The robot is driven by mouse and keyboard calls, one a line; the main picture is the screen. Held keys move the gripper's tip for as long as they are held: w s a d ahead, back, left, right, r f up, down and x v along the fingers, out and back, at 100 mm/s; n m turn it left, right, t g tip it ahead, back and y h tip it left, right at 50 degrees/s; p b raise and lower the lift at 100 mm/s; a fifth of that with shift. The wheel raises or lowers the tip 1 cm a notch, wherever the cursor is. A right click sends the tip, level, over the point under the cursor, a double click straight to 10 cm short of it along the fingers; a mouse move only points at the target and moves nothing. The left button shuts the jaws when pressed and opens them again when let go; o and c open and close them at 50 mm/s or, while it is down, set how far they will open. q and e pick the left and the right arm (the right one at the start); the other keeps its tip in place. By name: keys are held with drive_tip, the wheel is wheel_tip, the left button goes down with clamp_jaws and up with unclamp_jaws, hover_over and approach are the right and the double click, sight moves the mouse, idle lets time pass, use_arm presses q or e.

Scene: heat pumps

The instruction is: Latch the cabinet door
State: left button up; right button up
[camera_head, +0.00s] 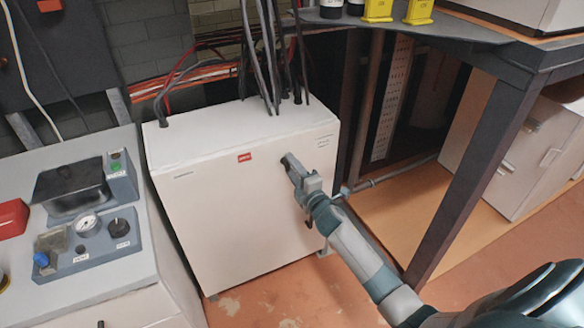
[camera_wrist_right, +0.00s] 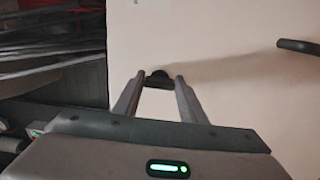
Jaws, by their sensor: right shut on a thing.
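The white cabinet (camera_head: 215,220) stands in the middle of the head view, its front door face looking flush with the box. My right gripper (camera_head: 288,162) reaches the upper right part of the door. In the right wrist view its two fingers (camera_wrist_right: 158,82) are shut on a small black latch (camera_wrist_right: 158,76) on the door. The latch is mostly hidden by the gripper in the head view. A second black handle (camera_wrist_right: 298,46) stands out from the door, apart from the fingers; it is partly hidden by my arm in the head view. My left gripper is not in view.
Black cables (camera_head: 262,60) rise from the cabinet top. A control bench (camera_head: 80,235) with a gauge stands close at the left. A dark table frame (camera_head: 470,180) stands at the right, near my right arm. Reddish floor (camera_head: 290,295) is clear in front.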

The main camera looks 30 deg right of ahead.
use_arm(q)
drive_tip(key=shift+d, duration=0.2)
use_arm(e)
drive_tip(key=o, duration=1.1)
drive_tip(key=shift+c, duration=0.2)
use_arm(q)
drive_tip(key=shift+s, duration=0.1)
use_arm(e)
drive_tip(key=shift+s, duration=0.15)
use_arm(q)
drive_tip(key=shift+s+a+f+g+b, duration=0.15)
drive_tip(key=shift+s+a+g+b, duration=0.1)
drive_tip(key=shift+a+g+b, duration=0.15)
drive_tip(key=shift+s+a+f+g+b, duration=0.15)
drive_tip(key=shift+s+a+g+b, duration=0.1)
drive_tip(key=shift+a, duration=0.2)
use_arm(e)
drive_tip(key=s, duration=1.7)
drive_tip(key=shift+a, duration=0.25)
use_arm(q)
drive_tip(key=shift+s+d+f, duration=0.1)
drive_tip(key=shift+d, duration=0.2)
